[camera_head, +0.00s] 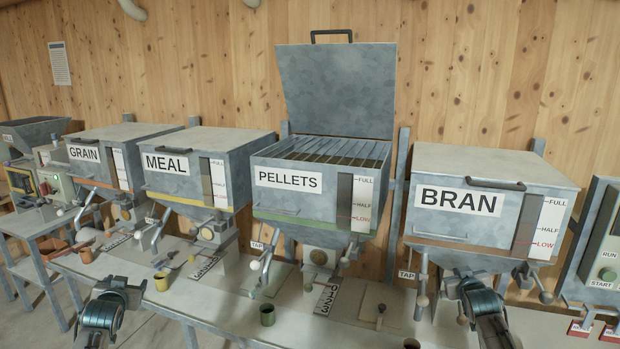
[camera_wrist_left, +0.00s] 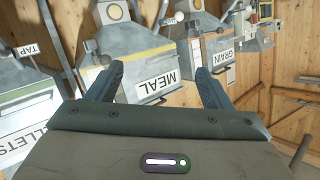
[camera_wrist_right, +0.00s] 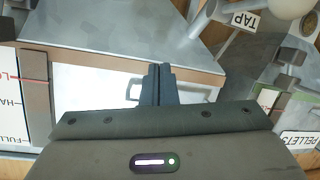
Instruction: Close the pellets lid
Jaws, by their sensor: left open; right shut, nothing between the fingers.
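The pellets lid (camera_head: 335,95) is a grey metal plate standing raised, nearly upright, at the back of the pellets bin (camera_head: 290,205). Its dark handle (camera_head: 331,36) is on the top edge. The open bin shows a row of slats inside. My left gripper (camera_head: 118,290) is low in front of the grain and meal bins; in the left wrist view its fingers (camera_wrist_left: 157,85) are spread with nothing between them. My right gripper (camera_head: 466,282) is low in front of the bran bin; in the right wrist view its fingers (camera_wrist_right: 158,75) are together and empty. Neither touches the lid.
The meal bin (camera_head: 185,180) and bran bin (camera_head: 440,225) flank the pellets bin, lids down. The grain bin (camera_head: 95,175) is further left. Cups, taps and levers crowd the bench (camera_head: 235,305) below. Open air lies before the bins' upper fronts.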

